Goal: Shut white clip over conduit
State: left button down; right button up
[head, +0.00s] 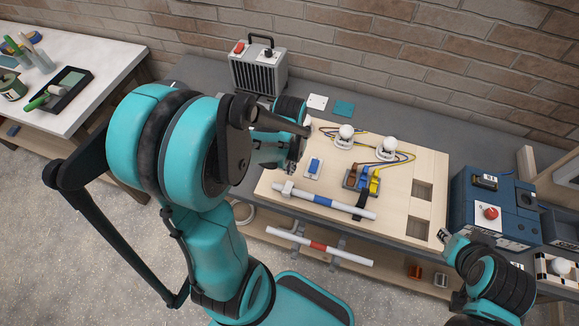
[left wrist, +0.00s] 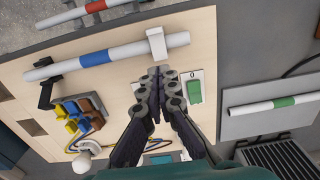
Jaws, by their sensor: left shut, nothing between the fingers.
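The conduit (head: 325,201) is a white tube with a blue band, lying along the front of the wooden board; it also shows in the left wrist view (left wrist: 125,52). The white clip (head: 287,188) is at its left end; in the left wrist view the white clip (left wrist: 156,44) stands at the tube. I cannot tell whether its top is closed. A black clip (left wrist: 46,93) is near the other end. My left gripper (left wrist: 160,74) is shut and empty, its tips a little short of the white clip. My right gripper (head: 444,236) is by the board's right front edge, its fingers unclear.
On the wooden board (head: 398,215) are a blue switch (head: 315,166), lamps (head: 346,131) with wires, and lever connectors (head: 362,180). A red-banded tube (head: 318,245) lies below the board's front. A grey heater-like box (head: 258,68) stands behind, and a blue case (head: 495,205) at right.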

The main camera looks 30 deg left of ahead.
pick_arm(q)
jog(key=shift+s+d, duration=0.25)
jog(key=shift+s, duration=0.8)
jog(key=shift+r, duration=0.1)
jog(key=shift+r+p, duration=2.45)
jog(key=shift+r, duration=0.5)
jog(key=s+d+f+m+t+b, duration=0.1)
jog(key=d+f+t+b, duration=0.6)
jog(key=b, duration=1.2)
jog(key=shift+d+m+b, duration=0.3)
jog(key=shift+d+m, duration=0.3)
jog(key=shift+m, duration=0.2)
